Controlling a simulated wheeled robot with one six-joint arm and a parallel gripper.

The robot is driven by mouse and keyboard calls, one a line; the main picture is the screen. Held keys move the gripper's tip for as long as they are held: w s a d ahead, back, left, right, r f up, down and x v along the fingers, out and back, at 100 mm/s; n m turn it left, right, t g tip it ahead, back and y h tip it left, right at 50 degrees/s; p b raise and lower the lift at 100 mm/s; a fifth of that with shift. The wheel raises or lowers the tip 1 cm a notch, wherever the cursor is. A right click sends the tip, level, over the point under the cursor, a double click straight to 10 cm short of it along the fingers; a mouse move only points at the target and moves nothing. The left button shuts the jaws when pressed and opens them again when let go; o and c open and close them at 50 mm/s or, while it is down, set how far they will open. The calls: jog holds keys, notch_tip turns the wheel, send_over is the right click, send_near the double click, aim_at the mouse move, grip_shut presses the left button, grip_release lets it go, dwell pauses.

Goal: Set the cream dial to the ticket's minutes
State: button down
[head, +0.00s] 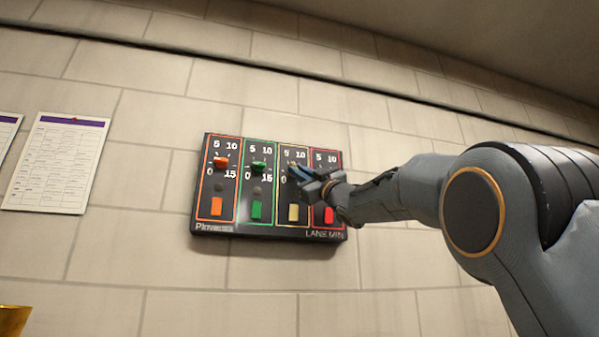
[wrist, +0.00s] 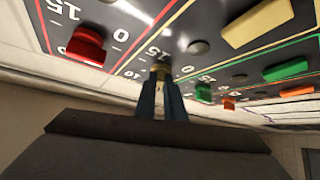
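The lane timer panel (head: 270,232) hangs on the wall, with orange, green, cream and red columns. Each column has a dial over a coloured button. My gripper (head: 303,174) is at the cream column's dial, above the cream button (head: 293,213). In the wrist view the fingers (wrist: 161,84) are close together, with the cream dial (wrist: 160,67) between their tips. The fingers hide most of this dial, so its setting cannot be read. Two printed sheets hang at the left, the nearer one (head: 60,160) with a purple header; their writing is too small to read.
The red dial (wrist: 88,45) is close beside my gripper. The green dial (head: 259,166) and orange dial (head: 221,162) are on the other side. A gold object (head: 14,320) shows at the lower left corner. The wall below the panel is clear.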

jog(key=shift+f+m+b, duration=0.1)
jog(key=shift+m+b, duration=0.4)
jog(key=shift+b, duration=0.2)
jog(key=m+t+h, duration=0.2)
jog(key=m+h, duration=0.5)
jog(key=m, duration=0.1)
jog(key=a+m+t+h, duration=0.1)
jog(key=m+t+h, duration=0.1)
jog(key=m+h, duration=0.5)
jog(key=m+t+h+b, duration=0.1)
jog(key=m+t+h, duration=0.1)
jog(key=m+h, duration=0.5)
jog(key=shift+s+a+r+m, duration=0.1)
jog(key=shift+m, duration=0.6)
jog(key=shift+s+a+r+m, duration=0.1)
jog(key=shift+m, duration=0.6)
jog(key=shift+m+h, duration=0.3)
jog(key=shift+h, duration=0.2)
jog(key=c, duration=1.8)
grip_release()
jog(key=shift+c, duration=0.2)
jog(key=shift+f, duration=0.1)
